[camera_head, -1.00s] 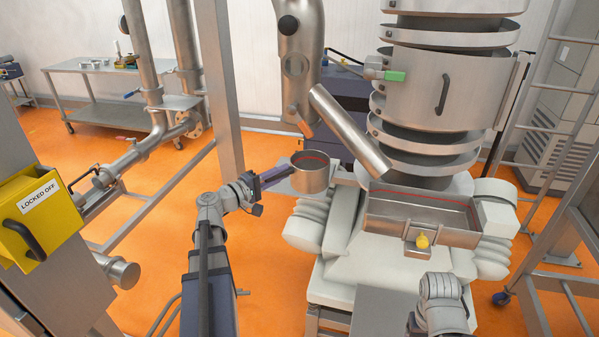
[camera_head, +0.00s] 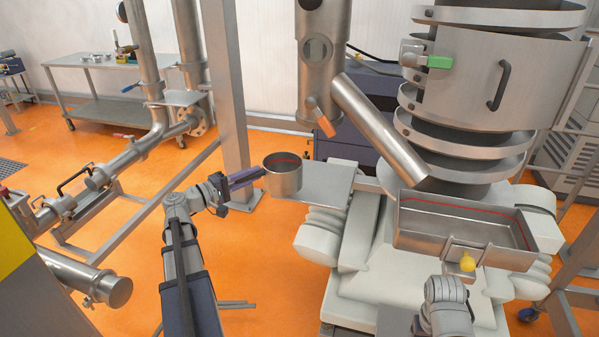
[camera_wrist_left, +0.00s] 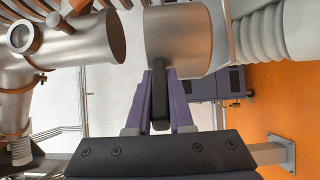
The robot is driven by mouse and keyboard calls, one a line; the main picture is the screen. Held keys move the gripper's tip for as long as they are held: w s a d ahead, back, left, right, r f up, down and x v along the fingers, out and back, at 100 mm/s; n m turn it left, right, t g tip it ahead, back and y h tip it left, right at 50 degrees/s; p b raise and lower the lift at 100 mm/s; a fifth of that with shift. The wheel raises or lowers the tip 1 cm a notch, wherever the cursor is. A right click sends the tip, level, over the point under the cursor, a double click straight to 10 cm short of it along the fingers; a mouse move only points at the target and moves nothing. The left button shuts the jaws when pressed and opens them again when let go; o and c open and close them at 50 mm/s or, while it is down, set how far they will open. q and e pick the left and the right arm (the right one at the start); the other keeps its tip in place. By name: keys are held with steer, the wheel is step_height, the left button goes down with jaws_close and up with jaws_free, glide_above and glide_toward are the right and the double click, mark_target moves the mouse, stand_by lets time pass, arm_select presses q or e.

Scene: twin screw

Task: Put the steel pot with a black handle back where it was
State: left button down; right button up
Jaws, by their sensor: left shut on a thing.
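The steel pot (camera_head: 283,181) is a round open can with a red line inside its rim. It is upright at the left end of a flat steel plate (camera_head: 325,188); I cannot tell whether it touches the plate. My left gripper (camera_head: 258,175) is shut on its black handle, at the pot's left side. In the left wrist view the handle (camera_wrist_left: 159,95) lies between the purple fingers, with the pot (camera_wrist_left: 180,42) beyond them. The pot's inside is mostly hidden.
A slanted steel chute (camera_head: 378,130) comes down right of the pot, above a rectangular steel tray (camera_head: 420,238) with a red line. A steel post (camera_head: 228,90) stands behind my left gripper.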

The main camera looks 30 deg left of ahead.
mark_target(292, 167)
arm_select(q)
steer(key=x, duration=1.3)
steer(key=shift+w, duration=0.3)
steer(key=f+b, duration=0.3)
steer(key=shift+w+d+f, duration=0.2)
steer(key=shift+w+f, duration=0.05)
steer(key=shift+b, duration=0.3)
steer(key=shift+f, duration=0.2)
steer(key=c, duration=0.8)
jaws_free()
steer(key=shift+r, duration=0.2)
steer(key=shift+s+a, duration=0.1)
steer(key=shift+s, duration=0.15)
steer(key=v, duration=1.1)
steer(key=shift+s, duration=0.3)
steer(key=shift+a, duration=0.1)
